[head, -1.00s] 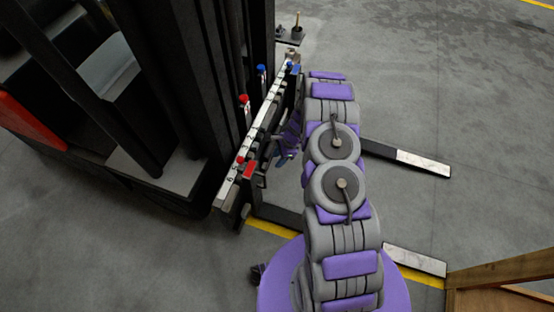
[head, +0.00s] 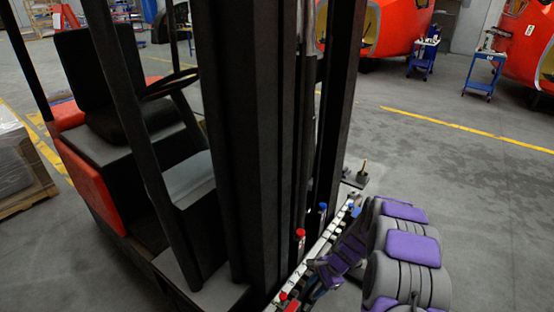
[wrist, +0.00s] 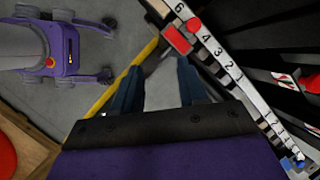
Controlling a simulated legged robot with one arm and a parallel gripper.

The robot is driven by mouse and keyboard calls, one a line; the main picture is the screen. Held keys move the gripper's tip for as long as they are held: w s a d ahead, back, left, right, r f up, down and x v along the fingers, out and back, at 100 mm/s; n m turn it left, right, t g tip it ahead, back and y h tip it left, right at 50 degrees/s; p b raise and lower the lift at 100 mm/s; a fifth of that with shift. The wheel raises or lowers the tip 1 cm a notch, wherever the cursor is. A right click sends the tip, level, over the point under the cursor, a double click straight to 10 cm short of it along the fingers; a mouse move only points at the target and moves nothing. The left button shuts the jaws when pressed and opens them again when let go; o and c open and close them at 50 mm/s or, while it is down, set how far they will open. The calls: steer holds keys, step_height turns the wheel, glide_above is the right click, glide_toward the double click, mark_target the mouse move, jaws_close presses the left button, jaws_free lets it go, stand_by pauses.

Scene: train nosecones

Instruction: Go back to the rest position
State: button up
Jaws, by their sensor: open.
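My gripper (wrist: 158,72) is open in the wrist view, with its two dark blue fingers apart and nothing between them. It hangs beside the white numbered rail (wrist: 232,72) on the front of the forklift, with grey floor below the fingertips. A red block (wrist: 177,40) and a red knob (wrist: 194,25) sit near the rail's upper end, beyond the fingers. In the head view my purple and grey arm fills the lower right, next to the rail (head: 322,243); the fingers are hard to make out there.
The black forklift (head: 255,130) with its tall mast stands left of my arm. Red knob (head: 300,233) and blue knob (head: 323,208) stand up along the rail. Orange nosecones (head: 395,35) and blue carts (head: 484,72) are far back. Floor to the right is open.

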steer(key=s+a+r+n+h, duration=0.1)
steer(key=s+r+n, duration=0.2)
steer(key=s+r, duration=0.3)
steer(key=s+a+r+n+g, duration=0.1)
steer(key=s+a+r+n, duration=0.15)
steer(key=r, duration=0.65)
steer(key=s+r+n+h, duration=0.1)
steer(key=s+r+n, duration=0.1)
steer(key=s+r, duration=0.4)
steer(key=s+d+r+n+h, duration=0.1)
steer(key=s+r, duration=0.4)
steer(key=s, duration=0.6)
steer(key=s+d+r+n+h, duration=0.2)
steer(key=s+r+n, duration=0.3)
steer(key=s, duration=0.7)
steer(key=shift+d+r+n, duration=0.3)
steer(key=shift+d+n, duration=0.05)
steer(key=shift+d, duration=0.3)
